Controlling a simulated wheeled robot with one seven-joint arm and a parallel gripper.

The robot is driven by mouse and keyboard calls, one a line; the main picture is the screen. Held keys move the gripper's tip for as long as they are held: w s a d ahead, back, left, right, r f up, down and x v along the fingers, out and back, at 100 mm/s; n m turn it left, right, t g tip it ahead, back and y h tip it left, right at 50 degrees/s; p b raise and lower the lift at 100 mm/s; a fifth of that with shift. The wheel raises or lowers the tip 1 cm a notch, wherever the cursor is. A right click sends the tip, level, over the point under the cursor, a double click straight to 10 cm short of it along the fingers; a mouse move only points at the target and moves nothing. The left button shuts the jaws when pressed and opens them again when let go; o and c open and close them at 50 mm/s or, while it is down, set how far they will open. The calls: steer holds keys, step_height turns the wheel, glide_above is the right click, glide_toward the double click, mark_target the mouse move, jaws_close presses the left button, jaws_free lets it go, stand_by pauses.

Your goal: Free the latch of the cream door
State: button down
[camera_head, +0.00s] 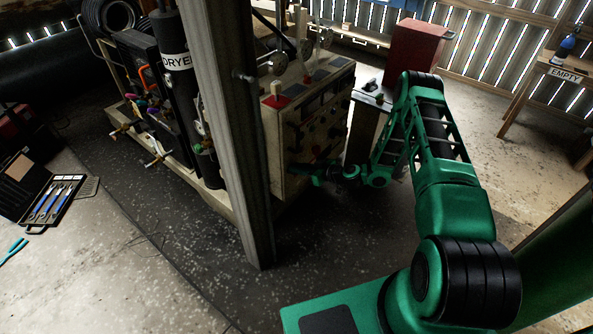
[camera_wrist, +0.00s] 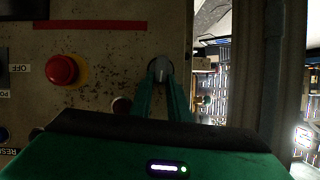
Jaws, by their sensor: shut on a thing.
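The cream door (camera_wrist: 110,60) is a worn, spotted panel that fills the left of the wrist view. It is on the cream cabinet (camera_head: 277,135) in the head view, and it looks closed. A grey rounded latch knob (camera_wrist: 159,68) sits near the panel's right edge. My gripper (camera_wrist: 161,84) has its two green fingers closed around this knob. In the head view my gripper (camera_head: 302,172) is at the lower part of the cabinet face. The fingers cover part of the knob, and its exact turn is hard to tell.
A red push button (camera_wrist: 62,69) on a yellow ring and a small dark red button (camera_wrist: 121,105) are left of my fingers. A grey post (camera_head: 232,120) stands before the cabinet. A black dryer column (camera_head: 178,90) is further left. Open floor lies right of my arm.

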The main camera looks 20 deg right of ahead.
steer(key=shift+w+d+f+m+g+y, duration=0.15)
steer(key=shift+w+d+f+m+y, duration=0.2)
steer(key=shift+m+y, duration=1.25)
steer(key=shift+w+d+f+m+g+y, duration=0.2)
steer(key=shift+d+f+m+y, duration=0.3)
steer(key=shift+m, duration=2.1)
steer(key=shift+w+d+f+m+g+y, duration=0.2)
steer(key=shift+f+m+y, duration=0.35)
steer(key=shift+m+y, duration=1.1)
steer(key=shift+m+h, duration=0.45)
steer(key=shift+m, duration=0.2)
steer(key=shift+f, duration=0.1)
steer(key=c, duration=1.7)
jaws_free()
steer(key=v, duration=1)
steer(key=shift+s+d+f, duration=0.1)
steer(key=shift+s+d, duration=0.05)
steer(key=shift+d, duration=0.2)
